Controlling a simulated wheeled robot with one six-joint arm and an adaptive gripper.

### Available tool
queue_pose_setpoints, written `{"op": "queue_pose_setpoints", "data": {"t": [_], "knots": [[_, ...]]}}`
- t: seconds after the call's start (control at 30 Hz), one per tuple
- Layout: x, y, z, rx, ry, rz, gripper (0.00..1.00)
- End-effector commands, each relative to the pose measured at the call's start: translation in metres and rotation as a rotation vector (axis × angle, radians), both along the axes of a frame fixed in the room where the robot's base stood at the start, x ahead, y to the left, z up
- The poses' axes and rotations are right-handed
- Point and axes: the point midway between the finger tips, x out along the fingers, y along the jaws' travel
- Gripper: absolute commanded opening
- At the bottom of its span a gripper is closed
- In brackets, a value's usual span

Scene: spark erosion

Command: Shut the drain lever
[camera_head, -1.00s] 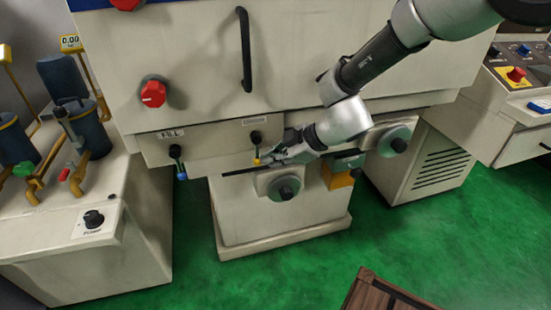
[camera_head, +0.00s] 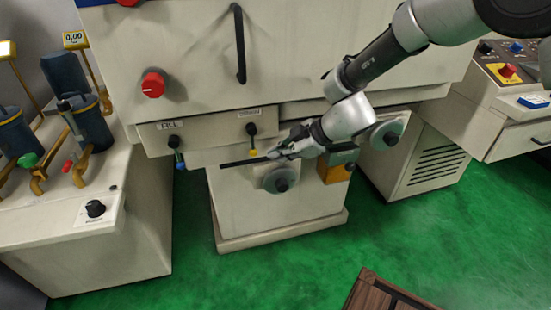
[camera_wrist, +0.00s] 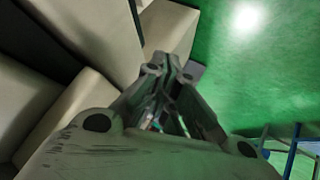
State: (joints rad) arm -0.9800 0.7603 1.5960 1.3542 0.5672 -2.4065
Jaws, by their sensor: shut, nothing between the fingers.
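The drain lever (camera_head: 252,138) hangs down from a black pivot on the front of the beige machine, under a small label too blurred to read. It has a yellow tip at its lower end. My gripper (camera_head: 272,154) is shut and empty, just right of the yellow tip. I cannot tell whether it touches the lever. In the wrist view my gripper (camera_wrist: 168,62) shows with its fingers together, and the lever cannot be made out there. The fill lever (camera_head: 176,152), with a blue tip, hangs further left under the FILL label (camera_head: 169,125).
A dark bar (camera_head: 238,163) runs below the levers, with a round grey handwheel (camera_head: 277,180) under my gripper. A second handwheel (camera_head: 388,134) and an orange block (camera_head: 336,173) are to the right. A red knob (camera_head: 152,85) sits above.

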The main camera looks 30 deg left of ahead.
Motion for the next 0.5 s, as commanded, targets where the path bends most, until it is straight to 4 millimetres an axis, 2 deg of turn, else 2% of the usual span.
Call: {"op": "queue_pose_setpoints", "data": {"t": [0.27,0.5], "knots": [[0.016,-0.025,-0.002,0.003,-0.001,-0.005,0.0],[0.03,-0.057,-0.005,0.002,-0.001,-0.006,0.0]]}}
